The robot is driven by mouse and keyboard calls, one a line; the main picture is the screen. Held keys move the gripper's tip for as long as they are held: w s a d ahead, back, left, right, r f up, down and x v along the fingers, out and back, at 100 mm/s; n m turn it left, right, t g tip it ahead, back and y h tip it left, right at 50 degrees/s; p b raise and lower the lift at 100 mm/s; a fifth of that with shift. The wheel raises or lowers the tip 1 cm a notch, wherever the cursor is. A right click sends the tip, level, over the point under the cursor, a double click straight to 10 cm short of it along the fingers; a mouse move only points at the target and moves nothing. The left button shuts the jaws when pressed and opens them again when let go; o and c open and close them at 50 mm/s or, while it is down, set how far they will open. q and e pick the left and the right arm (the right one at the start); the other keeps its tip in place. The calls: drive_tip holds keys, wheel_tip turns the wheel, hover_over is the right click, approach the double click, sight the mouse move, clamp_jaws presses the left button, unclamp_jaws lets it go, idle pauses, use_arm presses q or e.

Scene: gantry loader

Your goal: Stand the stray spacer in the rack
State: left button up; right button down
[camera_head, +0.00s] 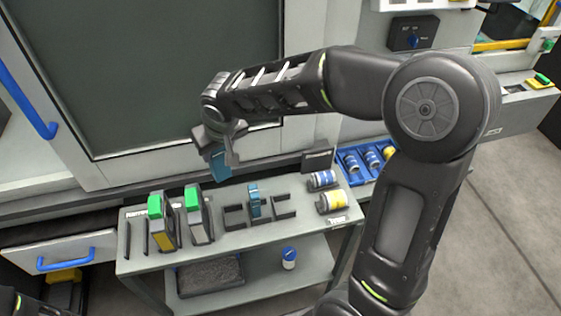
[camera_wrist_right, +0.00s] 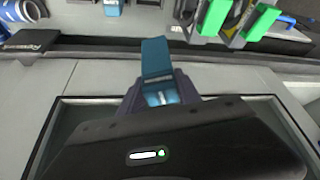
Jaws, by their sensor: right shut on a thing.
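A teal spacer (camera_head: 220,166) is held in my right gripper (camera_head: 222,150), raised above the back of the bench in front of the machine door. In the right wrist view the spacer (camera_wrist_right: 156,58) sticks out from between the jaws (camera_wrist_right: 162,95), which are shut on it. The rack (camera_head: 236,219) is a row of dark U-shaped holders on the bench top. A second teal spacer (camera_head: 254,203) stands in its middle holder; the holders at either side look empty. That standing spacer also shows at the top edge of the right wrist view (camera_wrist_right: 112,7). My left gripper is not in view.
Green-topped tools (camera_head: 160,222) stand in slots left of the rack. A blue-labelled can (camera_head: 322,180) and a yellow-labelled can (camera_head: 332,202) lie to the right. A blue tray (camera_head: 364,165) of cans is further right. The machine door (camera_head: 165,70) rises behind the bench.

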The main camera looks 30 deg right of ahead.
drive_tip(key=s+d+f+m, duration=0.2)
drive_tip(key=s+d+f, duration=0.1)
drive_tip(key=d, duration=0.7)
drive_tip(key=s+d+f+n+y, duration=0.1)
drive_tip(key=s+d+f+n, duration=0.1)
drive_tip(key=s+d+n, duration=0.3)
drive_tip(key=s+a+r+n+g+y, duration=0.1)
drive_tip(key=n, duration=0.2)
drive_tip(key=a+r+n+g+y, duration=0.1)
drive_tip(key=n, duration=0.3)
drive_tip(key=s+a+r+n+g+y+b, duration=0.1)
drive_tip(key=n+y, duration=0.1)
drive_tip(key=n, duration=0.2)
drive_tip(key=shift+s+a+g, duration=0.15)
drive_tip(key=shift+s+g, duration=0.15)
drive_tip(key=shift+f, duration=0.2)
wheel_tip(320, 180, down, 9)
drive_tip(key=b, duration=0.6)
drive_tip(key=shift+s+b, duration=0.2)
drive_tip(key=shift+b, duration=0.15)
